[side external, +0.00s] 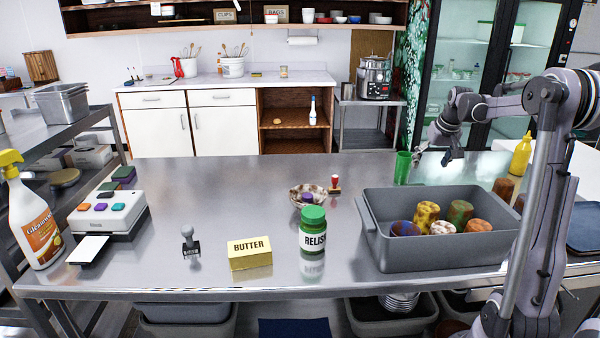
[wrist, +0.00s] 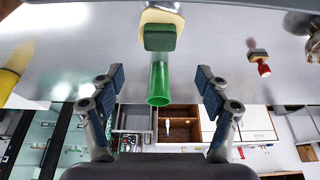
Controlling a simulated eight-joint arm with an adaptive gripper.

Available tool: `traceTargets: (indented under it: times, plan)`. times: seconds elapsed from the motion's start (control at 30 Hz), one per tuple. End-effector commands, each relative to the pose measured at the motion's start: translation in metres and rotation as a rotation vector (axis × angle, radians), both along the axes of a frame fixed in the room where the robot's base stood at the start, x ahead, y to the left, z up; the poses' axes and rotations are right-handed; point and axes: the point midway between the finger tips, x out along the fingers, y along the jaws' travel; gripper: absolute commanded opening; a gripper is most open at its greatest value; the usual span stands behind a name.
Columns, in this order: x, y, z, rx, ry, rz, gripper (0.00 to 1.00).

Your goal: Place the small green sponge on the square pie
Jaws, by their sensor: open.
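My gripper (side external: 436,158) is above the table toward the back right in the side view. In the wrist view (wrist: 157,95) its fingers are spread wide with nothing between them. A small dark green block, which looks like the green sponge (wrist: 160,38), is at the top of the wrist view, beyond the fingertips. I cannot make out either in the side view.
A green cup (side external: 403,168) stands close to my gripper; it also shows in the wrist view (wrist: 160,84). A grey bin (side external: 440,256) holds several patterned cylinders. A yellow bottle (side external: 521,155) and a red stamp (side external: 335,184) stand nearby. The table's left-centre back is clear.

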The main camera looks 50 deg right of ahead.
Motion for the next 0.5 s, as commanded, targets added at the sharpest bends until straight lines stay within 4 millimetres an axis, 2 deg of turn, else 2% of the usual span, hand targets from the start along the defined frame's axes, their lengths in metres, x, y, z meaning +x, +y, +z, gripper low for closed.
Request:
traceTargets:
  times: [0.13, 0.23, 0.27, 0.37, 0.5]
  plan:
    - [0.003, 0.011, 0.008, -0.002, -0.002, 0.014, 0.76]
    - [0.018, 0.041, 0.013, -0.011, -0.009, 0.062, 0.76]
    - [0.023, 0.055, 0.015, -0.016, -0.012, 0.083, 0.76]
    - [0.042, 0.113, 0.021, -0.034, -0.029, 0.171, 0.76]
    - [0.055, 0.200, 0.022, -0.058, -0.061, 0.306, 0.76]
